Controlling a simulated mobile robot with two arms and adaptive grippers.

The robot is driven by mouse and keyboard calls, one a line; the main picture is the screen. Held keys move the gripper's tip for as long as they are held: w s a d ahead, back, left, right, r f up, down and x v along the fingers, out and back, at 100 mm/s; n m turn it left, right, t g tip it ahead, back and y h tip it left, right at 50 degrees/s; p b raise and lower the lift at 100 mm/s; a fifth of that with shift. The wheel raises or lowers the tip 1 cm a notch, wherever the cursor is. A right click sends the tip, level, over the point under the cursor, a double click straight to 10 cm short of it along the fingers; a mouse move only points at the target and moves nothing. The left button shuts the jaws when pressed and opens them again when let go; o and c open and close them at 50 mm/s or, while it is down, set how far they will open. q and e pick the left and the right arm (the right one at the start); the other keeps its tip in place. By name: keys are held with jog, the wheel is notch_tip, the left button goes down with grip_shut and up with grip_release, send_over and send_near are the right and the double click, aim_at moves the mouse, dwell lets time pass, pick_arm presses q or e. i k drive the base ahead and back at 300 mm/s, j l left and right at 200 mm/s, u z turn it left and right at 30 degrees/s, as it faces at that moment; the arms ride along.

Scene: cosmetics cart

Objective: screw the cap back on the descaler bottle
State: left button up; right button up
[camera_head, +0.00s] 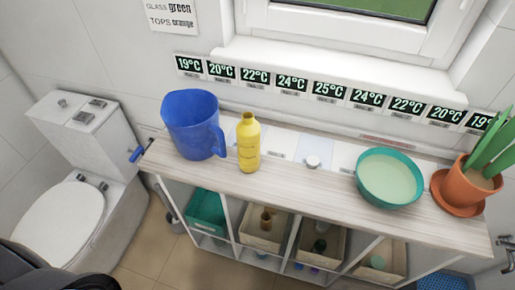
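The yellow descaler bottle (248,147) stands upright on the wooden counter, right of a blue jug. Its neck shows no cap. A small round white cap-like piece (312,162) lies on the counter to the right of the bottle, apart from it. I cannot make out its details. Neither of my grippers shows in the head view, so nothing is seen touching the bottle or the white piece.
The blue jug (193,125) stands close left of the bottle. A green basin (388,178) and a potted plant (474,183) stand on the right of the counter (285,191). Shelves with boxes are below. A toilet (70,210) is at left.

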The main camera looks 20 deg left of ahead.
aim_at(248, 130)
jog(key=u, duration=1.5)
jog(key=k+l, duration=0.3)
jog(key=k, duration=0.2)
jog(key=k+l+u, duration=0.1)
jog(key=k+l, duration=0.15)
jog(key=k, duration=0.3)
